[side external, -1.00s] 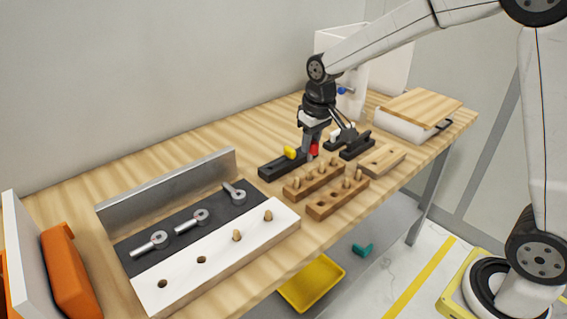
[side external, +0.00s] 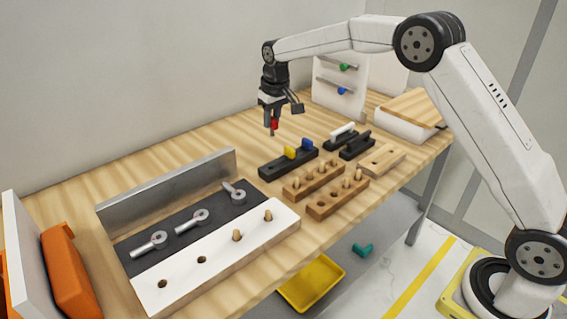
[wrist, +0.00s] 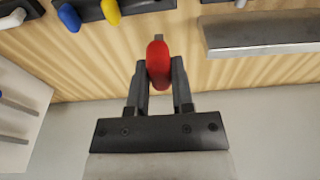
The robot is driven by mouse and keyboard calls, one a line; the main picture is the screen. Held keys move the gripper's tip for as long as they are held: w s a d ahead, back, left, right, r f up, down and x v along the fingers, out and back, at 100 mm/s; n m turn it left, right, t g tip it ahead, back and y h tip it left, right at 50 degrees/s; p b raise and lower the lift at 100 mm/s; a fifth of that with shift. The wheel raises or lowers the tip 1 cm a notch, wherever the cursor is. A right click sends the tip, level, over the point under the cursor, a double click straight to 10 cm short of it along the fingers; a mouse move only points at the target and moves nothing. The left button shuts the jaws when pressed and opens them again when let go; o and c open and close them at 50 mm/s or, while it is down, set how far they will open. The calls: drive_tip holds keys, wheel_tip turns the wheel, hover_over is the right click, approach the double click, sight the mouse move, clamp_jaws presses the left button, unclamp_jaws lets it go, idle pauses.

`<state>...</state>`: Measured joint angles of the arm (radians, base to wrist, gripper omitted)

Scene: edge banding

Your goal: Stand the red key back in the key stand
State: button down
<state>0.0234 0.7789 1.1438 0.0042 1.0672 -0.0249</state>
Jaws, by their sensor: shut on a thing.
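The red key (side external: 274,124) is held between the fingertips of my gripper (side external: 272,119), which is shut on its red head. Its short grey shaft points down in the side view and shows beyond the head in the wrist view (wrist: 158,63). It hangs in the air above the table, behind and left of the black key stand (side external: 269,169). The stand holds a yellow key (side external: 290,153) and a blue key (side external: 307,145) upright; its left part is bare. In the wrist view the stand is at the top edge, partly cut off.
Wooden peg blocks (side external: 323,208) stand in front of the key stand, and smaller black blocks (side external: 357,149) to its right. A metal fence (side external: 170,188) stands to the left. A white panel with rods (side external: 338,80) stands behind. The table beneath the key is clear.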

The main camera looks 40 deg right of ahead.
drive_tip(key=shift+w+d+f, duration=0.1)
drive_tip(key=shift+w+f, duration=0.05)
drive_tip(key=shift+w, duration=0.4)
drive_tip(key=shift+w+f, duration=0.1)
drive_tip(key=shift+f, duration=2.45)
drive_tip(key=shift+f, duration=0.2)
drive_tip(key=shift+f, duration=2.4)
drive_tip(key=shift+f, duration=1.25)
drive_tip(key=shift+c, duration=2)
unclamp_jaws()
